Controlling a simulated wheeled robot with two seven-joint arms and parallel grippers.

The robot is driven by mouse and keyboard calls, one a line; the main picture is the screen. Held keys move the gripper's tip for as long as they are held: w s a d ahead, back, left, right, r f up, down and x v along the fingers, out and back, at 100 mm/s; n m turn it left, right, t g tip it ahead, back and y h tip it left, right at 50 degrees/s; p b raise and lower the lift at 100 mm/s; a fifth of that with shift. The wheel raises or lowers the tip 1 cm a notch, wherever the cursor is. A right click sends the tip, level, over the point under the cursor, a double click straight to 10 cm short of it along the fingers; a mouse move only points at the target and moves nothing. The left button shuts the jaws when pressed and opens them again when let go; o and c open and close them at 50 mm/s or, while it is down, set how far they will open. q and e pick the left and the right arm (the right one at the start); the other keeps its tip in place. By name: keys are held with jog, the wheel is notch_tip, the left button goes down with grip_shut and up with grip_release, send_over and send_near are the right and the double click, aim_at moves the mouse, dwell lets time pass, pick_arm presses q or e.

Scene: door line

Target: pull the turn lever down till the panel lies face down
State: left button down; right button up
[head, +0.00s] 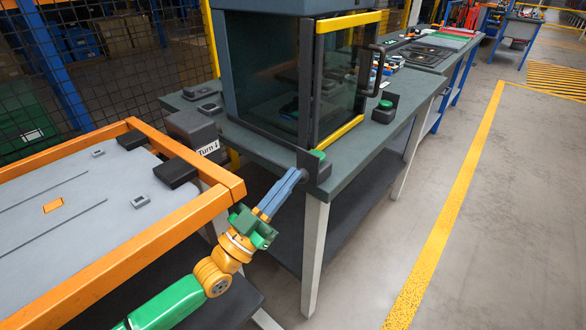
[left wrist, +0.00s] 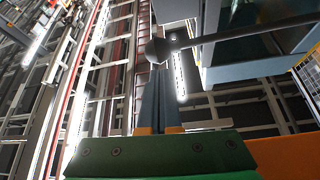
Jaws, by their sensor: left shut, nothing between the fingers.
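The panel (head: 75,215) is a light grey plate lying in an orange frame (head: 160,238) at the left of the head view. Its upper side shows grooves, small fittings and an orange rectangle. A dark grey box with a "Turn" label (head: 208,148) stands at the frame's far corner. My left gripper (head: 300,175) is shut and empty, right of the frame's near corner. In the left wrist view a dark rod with a round knob (left wrist: 158,50), probably the turn lever, shows at the fingertips (left wrist: 159,75). I cannot tell whether they touch. The lever is not clear in the head view.
A workbench (head: 345,172) with a glass-doored cabinet (head: 285,75) stands right of the frame. A black box with a green top (head: 318,168) sits at its near corner, close to my left fingertips. Another such box (head: 384,112) is farther back. The floor (head: 500,230) at right is clear.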

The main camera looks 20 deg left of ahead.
pick_arm(q)
jog(key=shift+x, duration=0.8)
jog(key=f+b, duration=0.1)
jog(key=f+m+b, duration=0.1)
jog(key=shift+s+d+f+m+g+h, duration=0.1)
jog(key=shift+s+f+m+g+h, duration=0.15)
jog(key=shift+f+m+g+h, duration=0.1)
jog(key=shift+r, duration=0.1)
